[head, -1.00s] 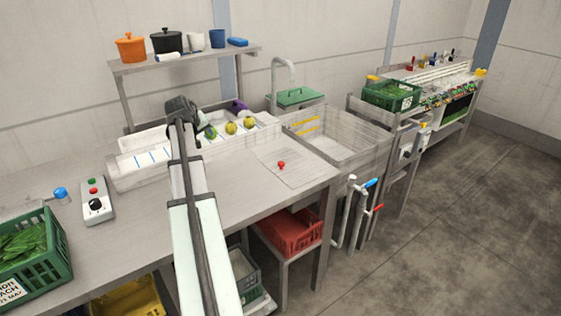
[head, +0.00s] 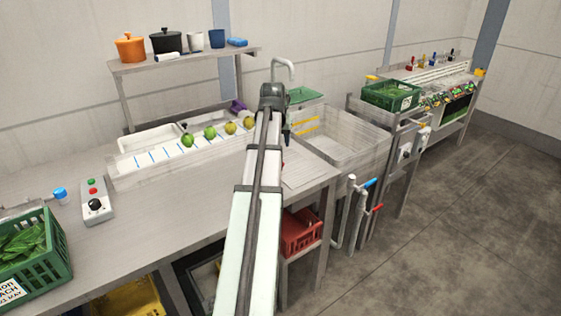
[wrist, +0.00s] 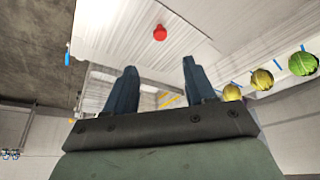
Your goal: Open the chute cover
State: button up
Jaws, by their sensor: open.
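The chute cover (head: 308,174) is a thin, pale flat plate lying flush on the right end of the worktop, left of the sink. Its red knob (wrist: 160,33) shows clearly in the wrist view, beyond and above the fingertips in the picture. In the head view my arm hides most of the knob and the cover's left part. My gripper (head: 287,132) is above the worktop near the cover. In the wrist view my gripper (wrist: 156,72) has its two dark blue fingers spread apart with nothing between them, and the knob is clear of them.
The conveyor trough (head: 170,157) with several green and yellow greens (head: 210,132) runs left of my gripper. The sink (head: 345,140) is to the right, with taps (head: 369,183) on its front. A control box (head: 95,201) and green crate (head: 40,262) stand at the left.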

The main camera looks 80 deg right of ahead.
jog(key=x, duration=1.3)
jog(key=shift+d+f, duration=0.15)
jog(key=shift+c, duration=0.5)
grip_shut()
